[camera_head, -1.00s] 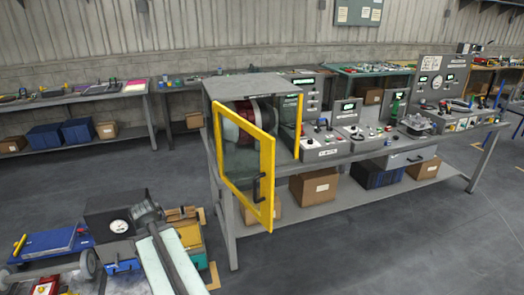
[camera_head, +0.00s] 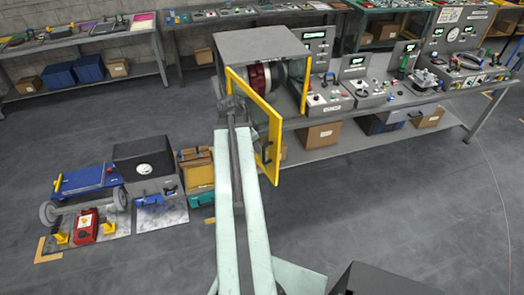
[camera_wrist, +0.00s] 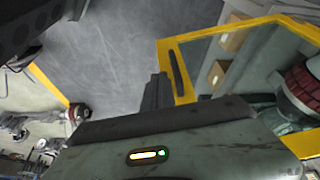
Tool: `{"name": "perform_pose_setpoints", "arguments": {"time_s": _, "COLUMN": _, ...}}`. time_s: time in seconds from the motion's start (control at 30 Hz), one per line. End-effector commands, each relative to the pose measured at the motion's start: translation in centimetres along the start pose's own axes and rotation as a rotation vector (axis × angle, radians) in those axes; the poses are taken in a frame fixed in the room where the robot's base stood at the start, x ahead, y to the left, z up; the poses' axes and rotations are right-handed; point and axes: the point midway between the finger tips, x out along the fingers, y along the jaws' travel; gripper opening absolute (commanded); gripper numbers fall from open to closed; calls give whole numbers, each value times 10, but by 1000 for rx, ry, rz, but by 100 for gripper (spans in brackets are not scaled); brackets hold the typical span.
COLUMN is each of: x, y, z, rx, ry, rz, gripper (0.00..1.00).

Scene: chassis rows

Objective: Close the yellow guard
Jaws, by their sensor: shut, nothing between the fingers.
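The yellow guard (camera_head: 274,128) is a framed clear panel with a black handle (camera_head: 268,152). It stands open, swung out from the front of the grey machine housing (camera_head: 262,44), which has a red part inside. In the wrist view the guard's yellow frame (camera_wrist: 184,96) and dark handle (camera_wrist: 178,72) show right of centre. My gripper (camera_head: 232,104) is beside the guard's left face in the head view, partly covering its panel. It is shut and empty. In the wrist view its dark finger (camera_wrist: 155,93) is close to the frame; whether they touch is unclear.
The bench (camera_head: 350,160) runs right with control boxes (camera_head: 325,95) on top and cardboard boxes (camera_head: 318,136) on its lower shelf.

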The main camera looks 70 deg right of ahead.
Motion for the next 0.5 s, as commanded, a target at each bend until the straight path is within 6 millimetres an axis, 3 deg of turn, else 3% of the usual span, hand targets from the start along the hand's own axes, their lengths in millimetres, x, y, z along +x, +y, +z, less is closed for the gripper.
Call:
{"name": "perform_pose_setpoints", "arguments": {"time_s": 0.03, "x": 19, "y": 0, "z": 4, "rx": 1, "ry": 0, "rz": 0, "gripper": 0}}
{"name": "perform_pose_setpoints", "arguments": {"time_s": 0.1, "x": 36, "y": -1, "z": 4, "rx": -1, "ry": 0, "rz": 0, "gripper": 0}}
{"name": "perform_pose_setpoints", "arguments": {"time_s": 0.4, "x": 99, "y": -1, "z": 5, "rx": -2, "ry": 0, "rz": -1, "gripper": 0}}
{"name": "perform_pose_setpoints", "arguments": {"time_s": 0.5, "x": 93, "y": -2, "z": -18, "rx": -1, "ry": 0, "rz": 0, "gripper": 0}}
